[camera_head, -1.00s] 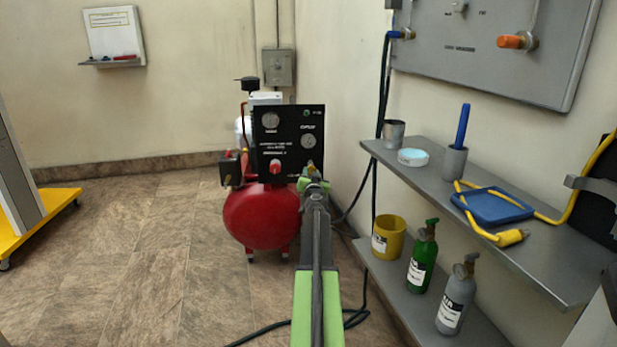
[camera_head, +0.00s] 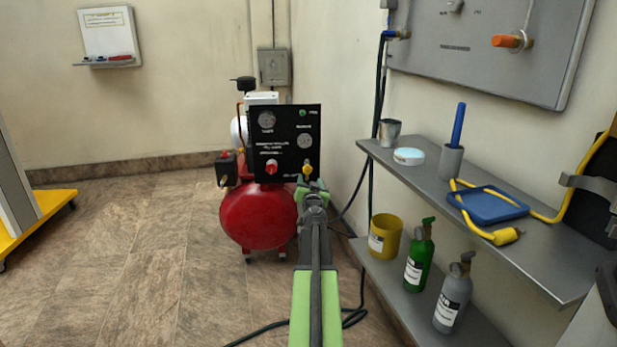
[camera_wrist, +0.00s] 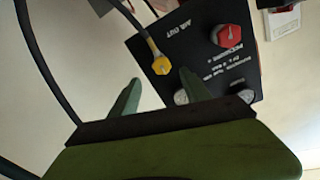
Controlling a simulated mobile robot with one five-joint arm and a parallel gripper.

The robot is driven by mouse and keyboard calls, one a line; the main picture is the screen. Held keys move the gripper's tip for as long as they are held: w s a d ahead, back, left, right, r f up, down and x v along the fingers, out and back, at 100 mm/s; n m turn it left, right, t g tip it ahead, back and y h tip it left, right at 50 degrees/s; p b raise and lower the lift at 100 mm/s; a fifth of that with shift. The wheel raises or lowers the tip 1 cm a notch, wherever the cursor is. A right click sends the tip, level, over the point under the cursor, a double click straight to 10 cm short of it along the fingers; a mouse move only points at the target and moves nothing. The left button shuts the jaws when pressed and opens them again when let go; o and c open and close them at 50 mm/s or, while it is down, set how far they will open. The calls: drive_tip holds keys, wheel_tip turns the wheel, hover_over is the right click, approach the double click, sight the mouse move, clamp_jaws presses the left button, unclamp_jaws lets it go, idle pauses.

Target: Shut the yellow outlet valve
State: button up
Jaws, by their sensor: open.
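The yellow outlet valve (camera_head: 307,167) is at the lower right of the compressor's black panel (camera_head: 285,130). In the wrist view the yellow valve (camera_wrist: 160,66) is near the "AIR OUT" lettering, with a dark hose leading to it. My gripper (camera_head: 312,186) is in front of the panel, just below the valve in the head view. In the wrist view my gripper (camera_wrist: 160,78) is open and empty, with the valve beyond and between its fingertips. I see no contact; the remaining distance is hard to judge.
A red knob (camera_wrist: 228,37) sits beside the valve on the panel. The red tank (camera_head: 258,218) is below it. A grey shelf (camera_head: 535,255) with bottles, cups and a blue tray stands on the right.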

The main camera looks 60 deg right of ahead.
drive_tip(key=v, duration=1)
drive_tip(key=shift+s, duration=0.1)
